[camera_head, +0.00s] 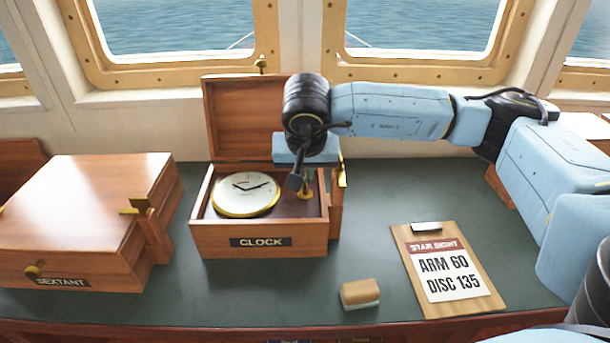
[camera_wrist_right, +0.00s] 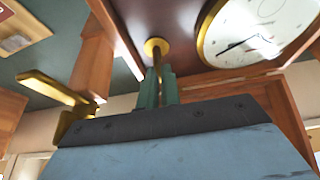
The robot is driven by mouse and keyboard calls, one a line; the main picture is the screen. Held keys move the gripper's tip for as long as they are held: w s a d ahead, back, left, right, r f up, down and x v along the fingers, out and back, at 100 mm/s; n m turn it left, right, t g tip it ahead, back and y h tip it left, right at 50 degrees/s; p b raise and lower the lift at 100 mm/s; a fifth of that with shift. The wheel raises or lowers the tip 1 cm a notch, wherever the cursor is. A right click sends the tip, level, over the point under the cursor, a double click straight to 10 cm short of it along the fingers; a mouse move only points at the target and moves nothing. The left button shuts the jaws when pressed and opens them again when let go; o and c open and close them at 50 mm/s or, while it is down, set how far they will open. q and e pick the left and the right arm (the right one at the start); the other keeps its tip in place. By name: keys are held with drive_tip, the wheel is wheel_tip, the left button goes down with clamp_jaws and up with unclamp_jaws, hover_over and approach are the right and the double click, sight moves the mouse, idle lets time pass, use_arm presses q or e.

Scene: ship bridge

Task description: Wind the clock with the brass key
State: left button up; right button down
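The white-faced clock (camera_head: 245,195) with a brass rim lies face up in the open wooden box labelled CLOCK (camera_head: 210,241). It also shows at the upper right of the right wrist view (camera_wrist_right: 255,30). My right gripper (camera_head: 306,182) reaches down into the right part of the box, beside the clock. Its green fingers (camera_wrist_right: 158,88) close around the thin stem of the brass key (camera_wrist_right: 155,48), whose round brass end is toward the box floor. The key (camera_head: 305,194) is partly hidden by the gripper in the head view. I cannot tell whether it touches the floor. My left gripper is out of view.
The open lid (camera_head: 232,120) stands behind the clock. A brass catch (camera_wrist_right: 50,88) is at the box's right side. A closed SEXTANT box (camera_head: 85,205) stands left. A brown-and-white block (camera_head: 360,293) and a STAR SIGHT clipboard (camera_head: 485,303) lie in front and right.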

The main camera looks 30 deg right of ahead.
idle(0.5)
drive_tip(key=c, duration=1.6)
unclamp_jaws()
drive_tip(key=v, duration=1.3)
drive_tip(key=shift+r, duration=0.2)
drive_tip(key=shift+s+a, duration=0.15)
